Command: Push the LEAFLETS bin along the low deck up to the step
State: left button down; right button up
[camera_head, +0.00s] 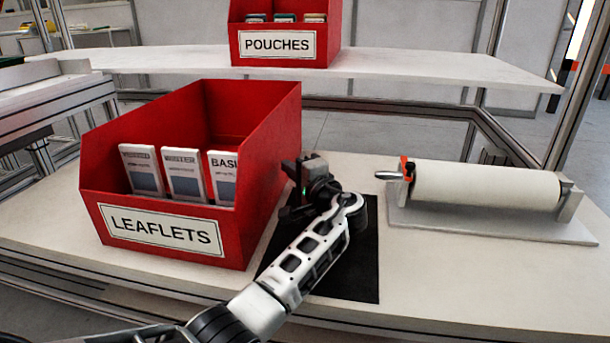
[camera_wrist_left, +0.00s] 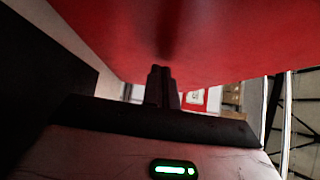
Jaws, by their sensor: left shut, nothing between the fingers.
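The red LEAFLETS bin (camera_head: 215,239) stands upright on the low deck (camera_head: 430,280), left of the middle in the head view, with several white leaflet boxes (camera_head: 183,175) inside at its front. My left gripper (camera_head: 296,172) is at the bin's right side wall. In the left wrist view its two fingers (camera_wrist_left: 160,78) are shut together and empty, close to the red wall (camera_wrist_left: 210,40); I cannot tell if they touch it. The step (camera_head: 400,68) is the raised white shelf behind the bin. My right gripper is not in view.
A red POUCHES bin (camera_head: 285,42) stands on the raised shelf. A black mat (camera_head: 350,275) lies on the deck under my left arm. A white roll on a holder (camera_head: 485,187) stands at the right. Free deck lies at the front right.

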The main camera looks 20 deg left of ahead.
pick_arm(q)
jog(key=shift+a, duration=0.2)
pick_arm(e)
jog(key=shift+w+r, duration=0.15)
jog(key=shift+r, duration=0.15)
